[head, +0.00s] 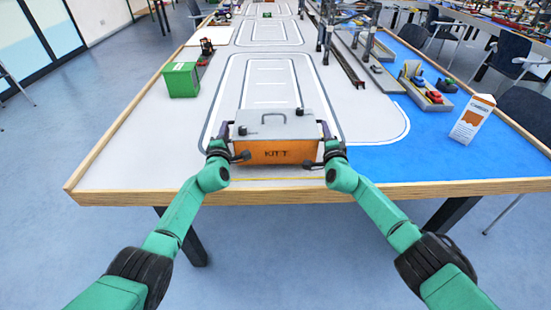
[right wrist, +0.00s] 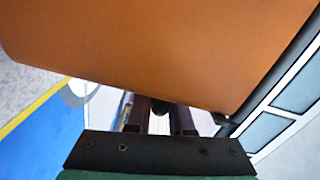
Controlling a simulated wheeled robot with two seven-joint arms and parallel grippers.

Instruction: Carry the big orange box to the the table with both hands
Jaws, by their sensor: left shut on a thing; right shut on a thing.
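The big orange box (head: 275,152) has a grey lid with a handle and dark lettering on its front. It is at the near edge of the table (head: 120,140), over the grey surface; I cannot tell whether it rests on it or is just above. My left gripper (head: 226,138) is shut on the box's left side. My right gripper (head: 325,135) is shut on its right side. In the right wrist view the box's orange side (right wrist: 170,45) fills the top, and the right gripper (right wrist: 160,115) reaches under it, its fingertips partly hidden.
A green box (head: 181,80) stands at the table's left. An orange-and-white carton (head: 473,119) stands on the blue area at right. A grey tray with small vehicles (head: 427,92) and crane rails (head: 345,60) lie further back. Chairs (head: 505,55) stand beyond the right edge.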

